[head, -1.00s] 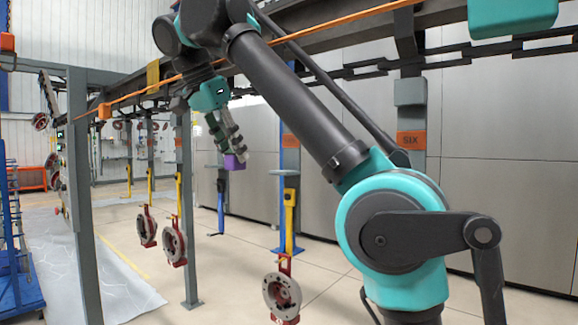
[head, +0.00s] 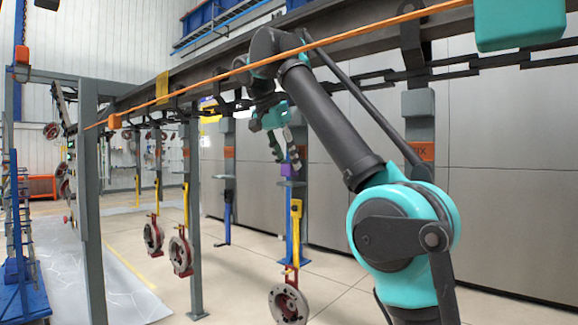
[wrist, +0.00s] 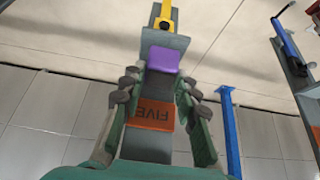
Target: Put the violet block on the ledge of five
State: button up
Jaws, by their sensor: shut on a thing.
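The violet block (wrist: 165,57) is between the fingertips of my gripper (wrist: 160,80) in the wrist view, and my gripper is shut on it. The orange FIVE sign (wrist: 153,113) shows upside down between the fingers. The grey ledge of five (wrist: 158,37) lies around and beyond the block. In the head view, the block (head: 288,170) hangs from my gripper (head: 285,155) just above the small grey ledge (head: 292,183) of the blue-and-grey post. I cannot tell whether block and ledge touch.
A yellow hook (head: 296,225) hangs below the ledge with a metal disc part (head: 288,304). Another post (head: 228,185) with a ledge stands to the left. The post with a partly hidden sign (head: 421,152) stands right. An overhead rail and chain run above. Floor between posts is clear.

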jog(key=shift+w+d+f, duration=0.25)
jog(key=shift+w+f, duration=0.05)
jog(key=shift+f, duration=0.05)
jog(key=shift+s+f, duration=0.15)
jog(key=shift+f, duration=0.25)
jog(key=shift+f, duration=0.15)
jog(key=o, duration=1.2)
jog(key=shift+a, duration=0.1)
jog(key=shift+c, duration=0.2)
